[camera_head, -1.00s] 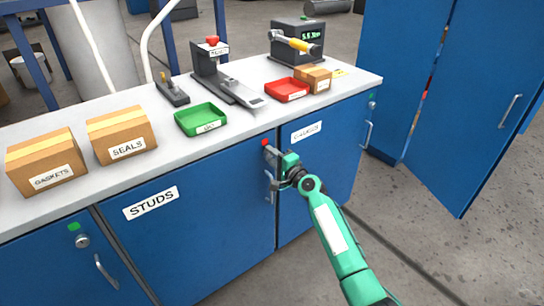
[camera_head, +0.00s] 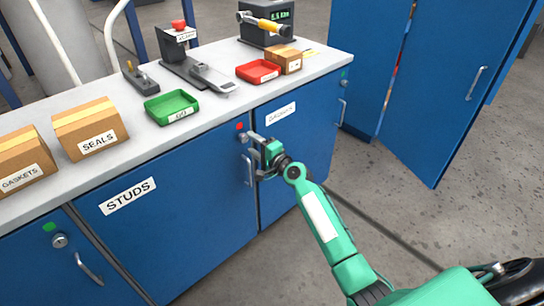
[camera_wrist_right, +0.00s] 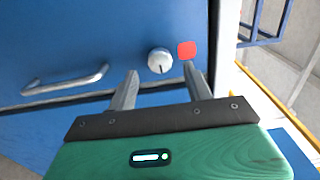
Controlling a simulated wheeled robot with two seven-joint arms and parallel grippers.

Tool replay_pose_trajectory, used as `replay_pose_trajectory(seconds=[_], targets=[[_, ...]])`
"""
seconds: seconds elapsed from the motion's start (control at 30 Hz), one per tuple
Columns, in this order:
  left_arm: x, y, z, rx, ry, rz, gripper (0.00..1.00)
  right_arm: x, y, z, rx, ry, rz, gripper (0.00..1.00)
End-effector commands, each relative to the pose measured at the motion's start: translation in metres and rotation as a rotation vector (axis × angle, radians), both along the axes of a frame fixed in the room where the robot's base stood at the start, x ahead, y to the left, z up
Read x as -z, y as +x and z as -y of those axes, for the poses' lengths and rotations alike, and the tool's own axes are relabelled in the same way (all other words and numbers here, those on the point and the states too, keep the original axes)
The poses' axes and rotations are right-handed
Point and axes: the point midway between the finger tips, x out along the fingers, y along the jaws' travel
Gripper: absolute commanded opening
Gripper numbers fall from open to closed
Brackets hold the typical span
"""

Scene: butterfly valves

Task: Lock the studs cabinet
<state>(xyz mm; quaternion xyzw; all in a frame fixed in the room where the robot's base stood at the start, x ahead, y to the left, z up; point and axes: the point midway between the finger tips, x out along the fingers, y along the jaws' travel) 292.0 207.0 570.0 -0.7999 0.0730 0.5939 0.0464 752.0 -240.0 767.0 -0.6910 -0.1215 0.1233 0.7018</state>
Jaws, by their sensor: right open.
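The studs cabinet door (camera_head: 165,225) is blue, has a STUDS label (camera_head: 128,195) and looks closed. At its upper right corner are a red square marker (camera_head: 239,126) and a round lock knob (camera_head: 243,138). The door handle (camera_head: 248,171) is just below. In the right wrist view, the knob (camera_wrist_right: 159,61) has a dark slot pointing roughly down, next to the red marker (camera_wrist_right: 187,50). My right gripper (camera_head: 253,145) is open in front of the knob. Its fingers (camera_wrist_right: 160,78) are spread, with the knob beyond and between their tips, apparently not gripped. My left gripper is not in view.
The countertop holds a SEALS box (camera_head: 90,128), a green tray (camera_head: 172,107), a red tray (camera_head: 259,71) and tools. A neighbouring cabinet (camera_head: 295,155) adjoins on the right. A tall blue cabinet (camera_head: 440,90) stands further right. The floor in front is clear.

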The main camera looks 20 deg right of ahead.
Motion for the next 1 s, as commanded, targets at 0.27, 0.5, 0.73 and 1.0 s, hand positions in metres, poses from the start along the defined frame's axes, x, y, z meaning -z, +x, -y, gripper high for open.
replay_pose_trajectory(seconds=[0.27,0.5,0.73,1.0], targets=[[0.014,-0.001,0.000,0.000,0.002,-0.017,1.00,0.001,-0.054,0.020,0.000,-0.003,-0.002,0.51],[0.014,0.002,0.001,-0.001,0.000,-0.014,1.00,0.001,-0.086,0.032,0.001,-0.001,-0.002,0.51],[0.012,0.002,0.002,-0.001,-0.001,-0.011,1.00,0.001,-0.097,0.036,0.000,0.001,-0.001,0.51],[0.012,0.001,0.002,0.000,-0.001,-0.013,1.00,0.000,-0.097,0.036,0.000,0.001,-0.001,0.51]])
